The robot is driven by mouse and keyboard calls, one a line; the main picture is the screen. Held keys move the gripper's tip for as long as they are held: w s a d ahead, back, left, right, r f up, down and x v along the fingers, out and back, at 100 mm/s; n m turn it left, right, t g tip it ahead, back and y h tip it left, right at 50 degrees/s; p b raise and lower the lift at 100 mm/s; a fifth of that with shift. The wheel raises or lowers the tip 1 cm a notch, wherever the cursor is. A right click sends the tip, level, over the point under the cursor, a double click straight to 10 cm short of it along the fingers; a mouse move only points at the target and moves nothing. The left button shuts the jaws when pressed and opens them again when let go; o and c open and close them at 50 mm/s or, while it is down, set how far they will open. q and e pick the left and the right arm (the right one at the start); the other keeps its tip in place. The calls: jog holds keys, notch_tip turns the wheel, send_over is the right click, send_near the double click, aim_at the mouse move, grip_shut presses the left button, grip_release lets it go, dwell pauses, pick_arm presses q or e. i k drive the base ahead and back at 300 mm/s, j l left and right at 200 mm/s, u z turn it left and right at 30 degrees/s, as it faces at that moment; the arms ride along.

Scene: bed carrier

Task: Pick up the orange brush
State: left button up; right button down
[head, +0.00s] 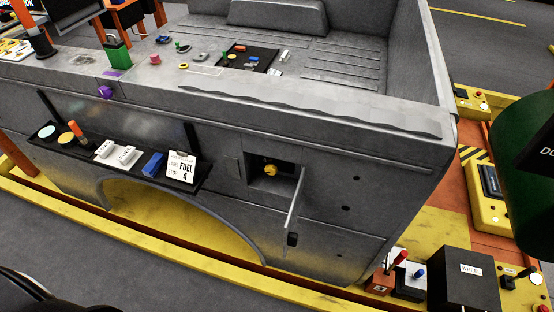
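An orange upright object (76,129), which looks like the brush's handle, stands at the left end of a black shelf (203,187) on the side of the grey carrier bed. A yellow disc (66,139) and a pale disc (47,132) are beside it, perhaps open tins. I cannot tell whether the orange object rests in a tin or behind one, and its lower end is hidden. Neither of my grippers shows in the head view.
The shelf also holds white labelled boxes (116,153), a blue block (153,164) and a "FUEL 4" card (181,167). An open fuel door (295,205) sticks out to the right. A yellow kerb (150,255) runs below. A green drum (520,170) stands at far right.

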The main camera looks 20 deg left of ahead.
aim_at(74, 126)
jog(key=u, duration=1.85)
